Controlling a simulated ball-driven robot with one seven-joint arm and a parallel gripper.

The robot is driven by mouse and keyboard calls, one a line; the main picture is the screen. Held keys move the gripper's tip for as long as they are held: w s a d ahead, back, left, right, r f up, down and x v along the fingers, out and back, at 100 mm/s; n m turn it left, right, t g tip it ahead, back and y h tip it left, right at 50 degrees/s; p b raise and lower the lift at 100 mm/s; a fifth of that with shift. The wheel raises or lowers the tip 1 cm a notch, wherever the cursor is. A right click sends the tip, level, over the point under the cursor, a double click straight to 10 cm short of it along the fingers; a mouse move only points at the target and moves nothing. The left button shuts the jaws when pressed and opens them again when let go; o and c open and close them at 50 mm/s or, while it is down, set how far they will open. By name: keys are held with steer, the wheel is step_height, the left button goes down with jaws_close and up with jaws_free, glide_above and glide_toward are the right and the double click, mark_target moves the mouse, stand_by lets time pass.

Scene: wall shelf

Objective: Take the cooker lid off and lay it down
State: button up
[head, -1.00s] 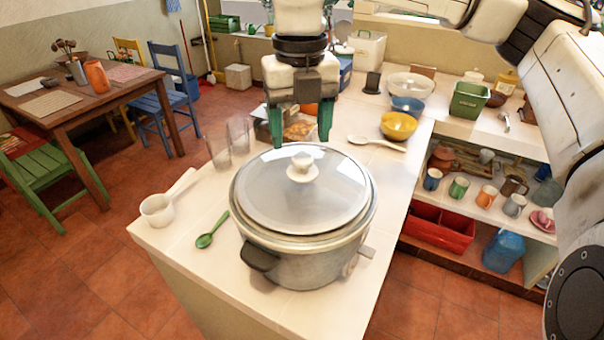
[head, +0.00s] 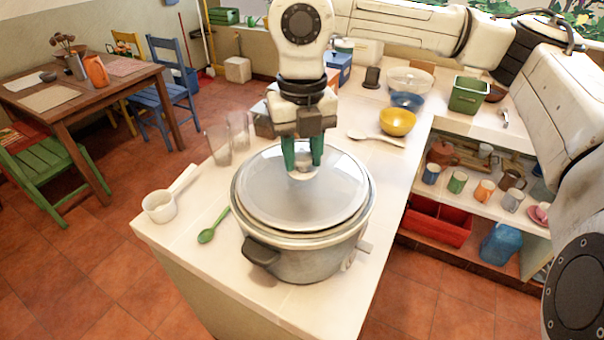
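The cooker (head: 305,262) is a big grey metal pot with dark side handles, standing on the near end of the white counter. Its shiny round lid (head: 265,205) rests on top, apparently level on the rim. The pale lid knob (head: 301,175) shows just below my fingertips, its upper part hidden by them. My gripper (head: 302,165) points down over the lid, its green fingers drawn close together on either side of the knob. It appears shut on the knob.
On the counter (head: 185,253), a green spoon (head: 212,228) and a white scoop (head: 160,206) lie left of the cooker. Two glasses (head: 219,146) stand behind left. A yellow bowl (head: 397,122) and a pale spoon (head: 374,138) are behind right. Bare counter shows at front left.

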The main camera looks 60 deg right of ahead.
mark_target(304, 155)
jaws_close()
steer(key=shift+r, duration=0.1)
stand_by(0.5)
steer(key=shift+r, duration=0.35)
step_height(304, 155, up, 2)
steer(key=shift+s+d+r+b, duration=0.15)
steer(key=shift+r+b, duration=0.1)
steer(key=shift+b, duration=0.6)
steer(key=s+d+r+b, duration=0.1)
steer(key=s+r, duration=1.1)
steer(key=s, duration=0.1)
steer(key=shift+s+r, duration=0.3)
steer(key=shift+r, duration=0.05)
